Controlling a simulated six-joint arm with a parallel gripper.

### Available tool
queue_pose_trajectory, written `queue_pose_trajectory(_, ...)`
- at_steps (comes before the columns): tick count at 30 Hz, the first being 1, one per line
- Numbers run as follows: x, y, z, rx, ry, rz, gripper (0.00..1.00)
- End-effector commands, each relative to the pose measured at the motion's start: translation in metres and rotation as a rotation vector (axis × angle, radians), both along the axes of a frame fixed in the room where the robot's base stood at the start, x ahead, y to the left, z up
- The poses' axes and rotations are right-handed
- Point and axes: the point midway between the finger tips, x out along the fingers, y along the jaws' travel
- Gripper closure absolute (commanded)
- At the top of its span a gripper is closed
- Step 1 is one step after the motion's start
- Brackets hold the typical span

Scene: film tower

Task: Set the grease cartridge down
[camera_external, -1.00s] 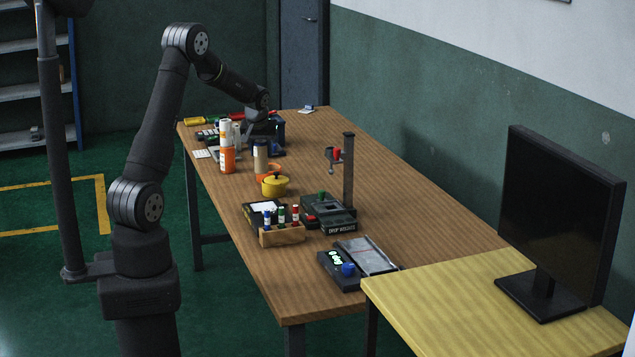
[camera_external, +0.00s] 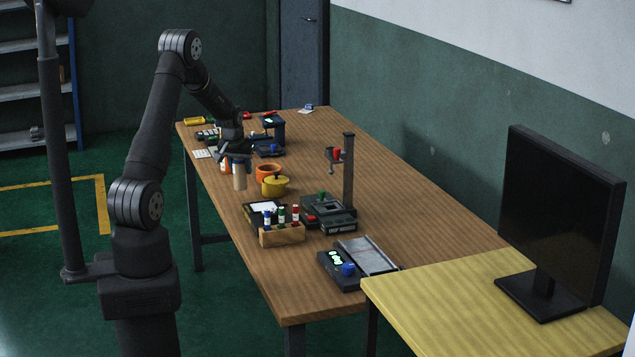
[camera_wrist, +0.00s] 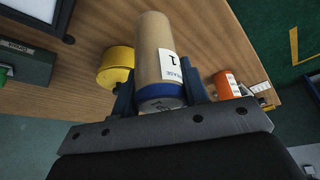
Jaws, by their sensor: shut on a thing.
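The grease cartridge (camera_wrist: 153,50) is a tan cylinder with a blue band and a white label, seen close up in the wrist view. My gripper (camera_wrist: 160,92) is shut on it near the blue band, one dark finger on each side. In the external view the cartridge (camera_external: 240,178) hangs roughly upright below my gripper (camera_external: 236,158), over the left part of the wooden table. I cannot tell whether its lower end touches the tabletop.
An orange-and-white bottle (camera_wrist: 226,84) is close on the other side. A wooden rack (camera_external: 282,236) of small bottles stands nearer. The table's left edge is close.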

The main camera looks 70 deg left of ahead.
Motion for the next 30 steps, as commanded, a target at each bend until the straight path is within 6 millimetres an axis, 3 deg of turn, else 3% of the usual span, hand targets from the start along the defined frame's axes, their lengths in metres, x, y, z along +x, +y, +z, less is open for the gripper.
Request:
queue_pose_trajectory(10, 0.0, 0.001, -0.039, -0.002, 0.001, 0.0, 0.84)
queue_pose_trajectory(22, 0.0, 0.001, -0.045, -0.001, 0.001, 0.0, 0.84)
queue_pose_trajectory(23, 0.0, 0.001, -0.044, -0.001, 0.001, 0.0, 0.53)
queue_pose_trajectory(25, 0.0, 0.001, -0.044, -0.001, 0.001, 0.0, 0.4)
queue_pose_trajectory(30, 0.0, 0.001, -0.044, -0.001, 0.001, 0.0, 0.37)
